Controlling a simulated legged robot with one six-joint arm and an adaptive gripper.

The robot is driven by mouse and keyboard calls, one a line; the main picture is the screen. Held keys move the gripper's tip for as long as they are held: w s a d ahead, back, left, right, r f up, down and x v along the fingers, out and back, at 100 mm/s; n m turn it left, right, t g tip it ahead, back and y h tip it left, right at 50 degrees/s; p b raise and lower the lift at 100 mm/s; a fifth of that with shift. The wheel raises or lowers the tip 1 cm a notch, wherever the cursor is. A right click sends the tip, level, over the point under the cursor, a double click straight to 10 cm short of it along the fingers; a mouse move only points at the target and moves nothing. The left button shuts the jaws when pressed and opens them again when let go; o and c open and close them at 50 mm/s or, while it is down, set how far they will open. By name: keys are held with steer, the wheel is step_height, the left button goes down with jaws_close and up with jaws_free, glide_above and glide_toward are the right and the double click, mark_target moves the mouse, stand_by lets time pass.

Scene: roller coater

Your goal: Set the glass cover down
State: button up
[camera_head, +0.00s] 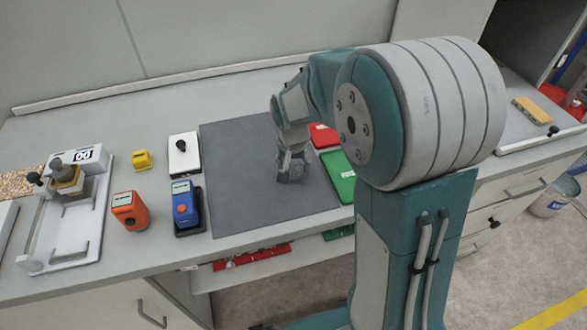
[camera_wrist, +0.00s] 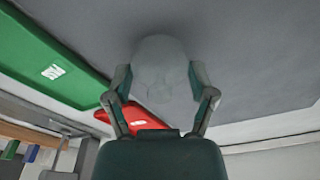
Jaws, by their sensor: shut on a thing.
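The glass cover (camera_wrist: 165,72) is a clear, faintly visible dome between the fingers of my gripper in the wrist view. My gripper (camera_wrist: 163,88) is shut on it, with one finger at each side. In the head view my gripper (camera_head: 290,172) points down over the dark grey mat (camera_head: 240,195), right of its middle. The cover cannot be made out clearly in the head view. I cannot tell whether it touches the mat.
Right of the mat lie a red board (camera_head: 322,136) and a green board (camera_head: 338,172). Left of it stand a blue device (camera_head: 183,208), an orange device (camera_head: 128,210), a white box (camera_head: 182,158), a yellow block (camera_head: 141,160) and a white-based apparatus (camera_head: 70,232). The mat's left part is clear.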

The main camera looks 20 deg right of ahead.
steer(key=shift+f, duration=0.85)
steer(key=o, duration=1)
steer(key=shift+o, duration=0.2)
step_height(320, 180, up, 11)
steer(key=s, duration=0.1)
steer(key=s+r+n+t, duration=0.2)
steer(key=s+r, duration=0.1)
steer(key=s, duration=0.7)
steer(key=s+r+n+t, duration=0.2)
steer(key=s+r+n, duration=0.1)
steer(key=s, duration=0.7)
steer(key=shift+r+y, duration=0.3)
